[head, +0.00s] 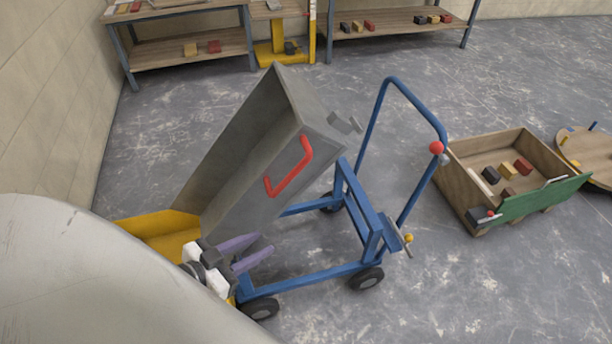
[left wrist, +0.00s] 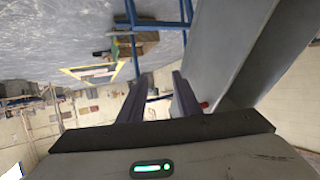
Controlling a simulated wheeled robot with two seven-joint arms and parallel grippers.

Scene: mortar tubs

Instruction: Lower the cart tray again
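The grey cart tray (head: 255,150) is tipped up steeply on the blue cart (head: 310,278). Its low end is at the left, by a yellow surface (head: 160,232), and its raised end points up. A red handle (head: 290,170) is on the tray's near side. My left gripper (head: 264,245) has its purple fingers apart, with nothing seen between them. It is below the handle, in front of the tray's lower part. In the left wrist view the open fingers (left wrist: 162,90) show beside the grey tray (left wrist: 225,50). My right gripper is not in view.
The cart's blue push handle (head: 405,92) with a red knob (head: 436,147) stands right of the tray. A wooden box (head: 455,180) with several blocks and a green front board (head: 540,197) is at the right. Shelves (head: 190,50) line the back. Floor at front right is clear.

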